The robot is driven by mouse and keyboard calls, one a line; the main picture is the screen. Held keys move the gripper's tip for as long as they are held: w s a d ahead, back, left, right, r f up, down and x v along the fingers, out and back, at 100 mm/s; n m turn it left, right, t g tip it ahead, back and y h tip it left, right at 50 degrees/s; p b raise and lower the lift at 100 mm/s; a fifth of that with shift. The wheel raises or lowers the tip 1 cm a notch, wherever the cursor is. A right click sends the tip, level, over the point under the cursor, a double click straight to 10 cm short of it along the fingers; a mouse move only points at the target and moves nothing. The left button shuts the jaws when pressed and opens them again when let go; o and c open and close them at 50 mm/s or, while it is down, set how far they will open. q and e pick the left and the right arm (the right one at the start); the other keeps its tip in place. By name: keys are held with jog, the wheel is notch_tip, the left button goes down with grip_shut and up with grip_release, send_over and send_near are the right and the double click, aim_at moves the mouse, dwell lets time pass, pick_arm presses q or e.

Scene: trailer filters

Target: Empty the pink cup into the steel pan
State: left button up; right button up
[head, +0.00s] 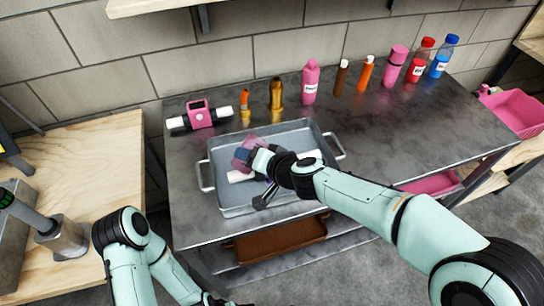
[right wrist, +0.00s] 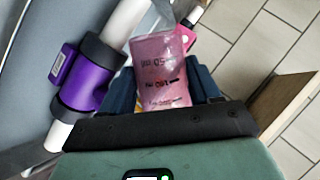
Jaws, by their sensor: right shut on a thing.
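The pink translucent cup (head: 242,155) with printed ml marks is held over the left part of the steel pan (head: 217,196). My right gripper (head: 258,158) is shut on it; the cup (right wrist: 162,72) also shows between the fingers in the right wrist view. The cup looks tilted in the head view; its contents cannot be made out. A white tube (head: 239,176) with a purple filter housing (right wrist: 84,84) lies in the pan, partly hidden by my right arm.
Several bottles, including a pink one (head: 311,84), line the wall. A pink bin (head: 517,112) is at the right.

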jog(key=shift+f, duration=0.1)
dwell(0.5)
jog(key=shift+w+r+m+g+y+p, duration=0.1)
jog(key=shift+r+m+g+y+p, duration=0.5)
jog(key=shift+p, duration=0.65)
jog(key=shift+w+d+r+m+g+y+p, duration=0.15)
jog(key=shift+r+m+g+y+p, duration=0.35)
jog(key=shift+p, duration=0.9)
dwell(0.5)
jog(key=shift+w+d+r+m+y+p, duration=0.3)
jog(key=shift+w+d+m+p, duration=0.2)
jog(key=shift+d+p, duration=0.15)
dwell(0.9)
jog(key=shift+w+d+r+m+g+y+p, duration=0.25)
jog(key=shift+r+m+g+y, duration=0.1)
jog(key=shift+m+y, duration=0.15)
jog(key=shift+w+d+r+m+g+y+p, duration=0.1)
jog(key=shift+r+m+g+y+p, duration=0.2)
jog(key=shift+m+y, duration=0.15)
dwell(1.7)
